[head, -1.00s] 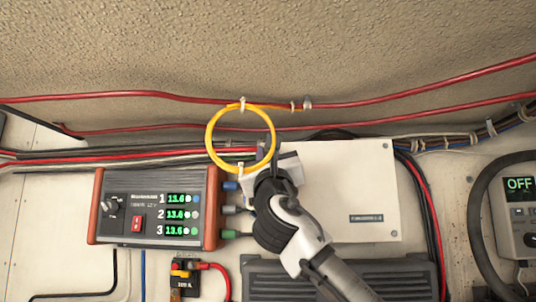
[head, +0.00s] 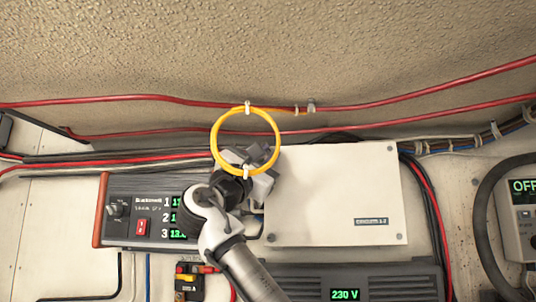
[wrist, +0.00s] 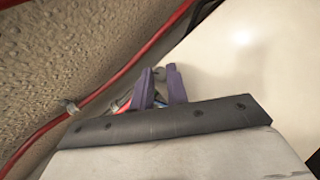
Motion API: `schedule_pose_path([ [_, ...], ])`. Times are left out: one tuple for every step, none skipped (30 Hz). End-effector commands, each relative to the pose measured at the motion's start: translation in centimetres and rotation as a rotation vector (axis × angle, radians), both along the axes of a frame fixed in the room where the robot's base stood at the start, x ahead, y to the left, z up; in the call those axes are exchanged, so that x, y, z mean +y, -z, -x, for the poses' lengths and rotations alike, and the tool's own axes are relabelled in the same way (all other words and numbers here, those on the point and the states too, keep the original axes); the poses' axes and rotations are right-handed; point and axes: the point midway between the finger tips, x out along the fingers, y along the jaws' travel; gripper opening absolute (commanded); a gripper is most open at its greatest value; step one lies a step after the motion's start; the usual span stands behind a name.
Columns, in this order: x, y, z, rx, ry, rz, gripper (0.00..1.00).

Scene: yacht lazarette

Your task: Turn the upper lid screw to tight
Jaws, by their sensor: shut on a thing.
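The white box lid (head: 335,190) fills the middle of the head view, with small screws at its upper right (head: 390,148), lower right (head: 399,237) and lower left (head: 272,237) corners. My gripper (head: 262,160) is at the lid's upper left corner and hides that corner in the head view. In the wrist view, the two purple fingers (wrist: 161,82) are close together on a small grey screw head (wrist: 159,72) by the edge of the pale lid (wrist: 245,60). The screw's slot or marking cannot be made out.
A yellow cable loop (head: 216,142) hangs in front of my gripper, below red cables (head: 150,97). A charger panel (head: 118,220) with green digits stands to the left, partly behind my arm. A ribbed unit reading 230 V (head: 400,280) sits below the lid.

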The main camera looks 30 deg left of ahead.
Motion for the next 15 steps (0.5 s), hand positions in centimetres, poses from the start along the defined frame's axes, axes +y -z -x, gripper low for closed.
schedule_pose_path([
  [0.24, -0.24, 0.14, 0.022, -0.003, -0.042, 0.00],
  [0.26, -0.24, 0.12, 0.035, -0.003, -0.068, 0.00],
  [0.31, -0.26, 0.15, 0.052, -0.003, -0.102, 0.00],
  [0.31, -0.31, 0.17, 0.063, -0.003, -0.127, 0.00],
  [0.35, -0.33, 0.21, 0.077, -0.003, -0.153, 0.00],
  [0.37, -0.38, 0.25, 0.092, -0.004, -0.188, 0.00],
  [0.38, -0.39, 0.25, 0.105, -0.003, -0.215, 0.00],
  [0.42, -0.40, 0.26, 0.118, -0.003, -0.238, 0.00],
  [0.46, -0.42, 0.27, 0.134, -0.003, -0.273, 0.00],
  [0.48, -0.46, 0.31, 0.146, -0.002, -0.298, 0.00],
  [0.48, -0.50, 0.30, 0.158, -0.003, -0.323, 0.00],
  [0.53, -0.50, 0.30, 0.176, -0.003, -0.356, 0.00],
  [0.54, -0.53, 0.31, 0.186, -0.003, -0.379, 0.00],
  [0.55, -0.60, 0.35, 0.197, -0.003, -0.403, 0.00],
  [0.59, -0.63, 0.37, 0.213, -0.003, -0.432, 0.00],
])
